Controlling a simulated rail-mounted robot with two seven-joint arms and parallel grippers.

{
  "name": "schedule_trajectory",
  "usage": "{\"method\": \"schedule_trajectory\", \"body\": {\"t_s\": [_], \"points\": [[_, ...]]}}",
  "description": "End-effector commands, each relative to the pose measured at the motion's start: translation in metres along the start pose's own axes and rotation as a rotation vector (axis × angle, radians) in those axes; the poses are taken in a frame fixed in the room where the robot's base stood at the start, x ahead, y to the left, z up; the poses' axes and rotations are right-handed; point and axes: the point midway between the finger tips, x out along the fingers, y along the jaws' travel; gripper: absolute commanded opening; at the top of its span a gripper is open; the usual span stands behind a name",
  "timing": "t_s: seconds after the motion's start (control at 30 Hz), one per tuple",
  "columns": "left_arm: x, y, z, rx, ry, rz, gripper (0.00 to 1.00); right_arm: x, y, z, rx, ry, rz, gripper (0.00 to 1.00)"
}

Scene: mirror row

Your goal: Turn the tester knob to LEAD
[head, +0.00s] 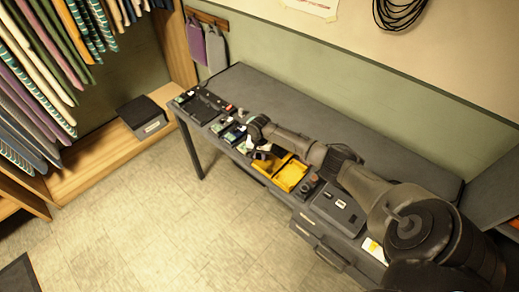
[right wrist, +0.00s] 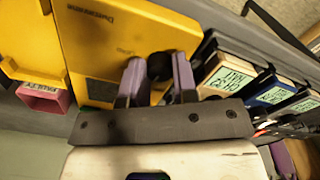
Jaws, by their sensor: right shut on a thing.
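The tester is a yellow box (right wrist: 110,45) with blurred dark lettering, filling the upper left middle of the right wrist view. Its black round knob (right wrist: 160,66) sits between the two greyish-purple fingers of my right gripper (right wrist: 157,72), which is shut on it. The fingers hide the sides of the knob, and I cannot read its pointer or any LEAD mark. In the head view my right arm reaches over the grey bench, and its gripper end is small and partly hidden near the yellow things. My left gripper is in neither view.
Several labelled blocks (right wrist: 225,78) stand right of the tester. A pink open box (right wrist: 45,97) and another yellow piece lie left.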

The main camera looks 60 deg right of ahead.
Motion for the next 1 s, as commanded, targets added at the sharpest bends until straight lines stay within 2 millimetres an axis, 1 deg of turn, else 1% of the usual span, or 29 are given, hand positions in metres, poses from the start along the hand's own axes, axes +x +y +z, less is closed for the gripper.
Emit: {"method": "schedule_trajectory", "body": {"t_s": [0.03, 0.2, 0.4, 0.7, 1.0], "points": [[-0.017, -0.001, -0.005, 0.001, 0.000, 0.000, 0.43, -0.008, 0.000, 0.001, 0.045, -0.004, 0.002, 0.03], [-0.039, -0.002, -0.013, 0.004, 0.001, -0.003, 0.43, -0.007, 0.000, 0.001, 0.208, -0.004, 0.001, 0.03], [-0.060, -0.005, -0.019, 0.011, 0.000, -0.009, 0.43, -0.005, 0.000, 0.001, 0.398, -0.004, 0.003, 0.03], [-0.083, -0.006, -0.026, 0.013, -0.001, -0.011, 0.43, -0.004, -0.001, 0.001, 0.683, -0.004, 0.002, 0.03], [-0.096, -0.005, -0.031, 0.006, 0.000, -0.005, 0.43, -0.003, -0.001, 0.001, 0.959, -0.004, 0.002, 0.03]]}}
